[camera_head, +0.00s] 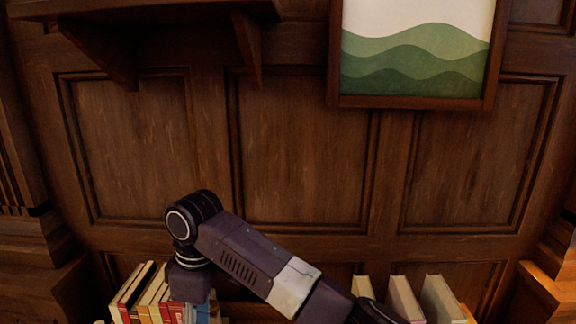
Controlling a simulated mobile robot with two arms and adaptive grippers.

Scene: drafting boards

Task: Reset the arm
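One of my arms shows at the bottom centre of the head view, in dark purple-grey with a pale band. Its joint stands at the left, with a short link going down from it. A longer link slopes down to the right and ends in a dark part at the bottom edge. I cannot tell for sure which arm it is. No gripper fingers show. The arm is in front of the books and hides some of them.
Several books (147,293) stand upright at the lower left, and more books (438,300) stand at the lower right. Behind is a panelled wooden wall (300,150). A wooden shelf (160,10) juts out at the upper left. A framed green landscape picture (418,55) hangs upper right.

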